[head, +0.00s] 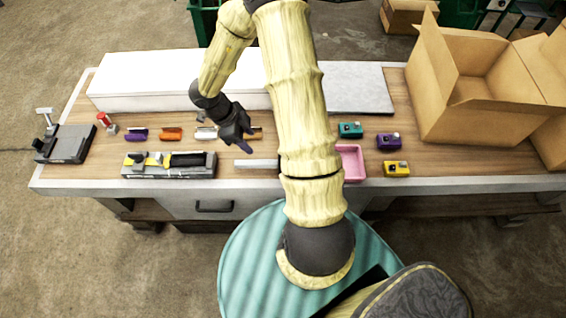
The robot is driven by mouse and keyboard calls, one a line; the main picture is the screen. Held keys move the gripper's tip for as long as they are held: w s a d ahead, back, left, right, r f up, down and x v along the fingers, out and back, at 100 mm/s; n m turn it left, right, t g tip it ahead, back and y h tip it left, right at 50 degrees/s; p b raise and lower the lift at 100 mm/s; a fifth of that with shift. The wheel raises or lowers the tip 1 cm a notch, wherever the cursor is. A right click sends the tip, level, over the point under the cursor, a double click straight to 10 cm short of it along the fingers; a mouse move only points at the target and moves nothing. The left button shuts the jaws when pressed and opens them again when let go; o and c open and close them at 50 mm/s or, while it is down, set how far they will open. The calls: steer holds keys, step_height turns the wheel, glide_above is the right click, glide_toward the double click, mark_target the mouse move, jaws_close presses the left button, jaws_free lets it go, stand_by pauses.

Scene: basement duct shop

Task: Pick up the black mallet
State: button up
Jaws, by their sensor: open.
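A grey tray or holder (170,174) lies near the front edge of the workbench, left of centre. On it lies a long black and yellow tool (188,160), with a dark part at its left end and a black stretch at its right. This looks like the black mallet, but its small size leaves some doubt. My gripper (246,146) is open, above the bench to the right of the tray and apart from the tool. The gap between its fingers is hard to see, and no object shows between them.
Purple (136,134), orange (172,133) and white (206,132) items stand behind the tray. A grey bar (257,164) and pink tray (352,162) lie to its right. Small coloured devices (389,142) and a cardboard box (480,110) stand further right. A vise-like tool (66,144) stands left.

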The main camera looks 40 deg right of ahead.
mark_target(269, 162)
steer(key=p+x, duration=0.1)
steer(key=x, duration=1.1)
steer(key=shift+f, duration=0.1)
steer(key=shift+w, duration=0.1)
steer(key=shift+w+p+x, duration=0.2)
steer(key=shift+p+x, duration=0.15)
steer(key=shift+x, duration=0.5)
steer(key=shift+w+p+x, duration=0.2)
steer(key=shift+p+x, duration=0.2)
steer(key=shift+x, duration=0.45)
steer(key=shift+w+p+x, duration=0.15)
steer(key=shift+p+x, duration=0.2)
steer(key=shift+x, duration=0.5)
steer(key=shift+s+f, duration=0.15)
jaws_close()
